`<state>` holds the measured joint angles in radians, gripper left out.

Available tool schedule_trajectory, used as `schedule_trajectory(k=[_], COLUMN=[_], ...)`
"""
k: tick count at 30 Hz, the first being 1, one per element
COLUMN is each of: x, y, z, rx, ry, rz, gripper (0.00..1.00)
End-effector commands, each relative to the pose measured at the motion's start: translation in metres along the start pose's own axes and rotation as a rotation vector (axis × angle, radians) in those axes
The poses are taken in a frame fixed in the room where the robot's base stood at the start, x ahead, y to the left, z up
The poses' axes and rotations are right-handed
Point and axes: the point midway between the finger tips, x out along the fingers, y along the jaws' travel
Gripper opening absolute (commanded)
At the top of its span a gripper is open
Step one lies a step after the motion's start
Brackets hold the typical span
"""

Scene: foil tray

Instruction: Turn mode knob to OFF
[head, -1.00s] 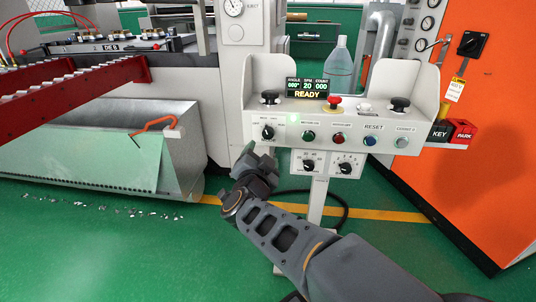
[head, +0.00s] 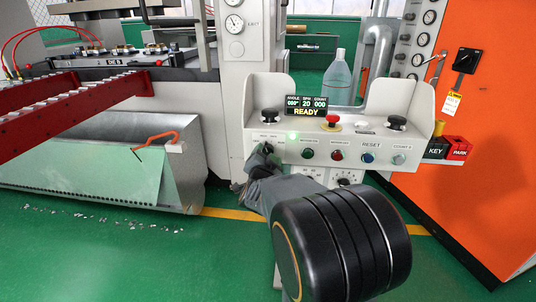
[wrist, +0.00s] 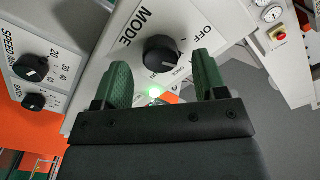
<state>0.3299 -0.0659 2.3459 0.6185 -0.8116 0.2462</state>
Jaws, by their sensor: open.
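The mode knob (wrist: 160,54) is a round black dial on the pale control console (wrist: 112,50), below the printed word MODE in the wrist view. The label OFF is printed to its upper right. Which way the knob points I cannot clearly tell. My gripper (wrist: 162,64) is open, with one green-padded finger to each side of the knob in the wrist view. I cannot tell whether either finger touches it. In the head view my gripper (head: 262,158) is at the console's left front and largely hides the knob.
A display (head: 306,105) reads READY. A red mushroom button (head: 333,120) and two black palm buttons (head: 270,116) (head: 397,123) sit on the console top. Several coloured buttons line its front, right of the gripper. A speed dial (wrist: 31,68) is left in the wrist view.

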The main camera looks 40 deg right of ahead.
Motion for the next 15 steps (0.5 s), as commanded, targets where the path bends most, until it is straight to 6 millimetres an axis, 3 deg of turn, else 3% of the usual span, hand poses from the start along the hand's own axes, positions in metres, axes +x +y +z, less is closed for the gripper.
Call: schedule_trajectory(k=[6, 15], x=[0.019, 0.025], y=[0.000, -0.001], z=[0.001, 0.000], rx=[0.000, 0.000], ry=[0.000, -0.001], rz=[0.000, 0.000], gripper=[0.65, 0.65])
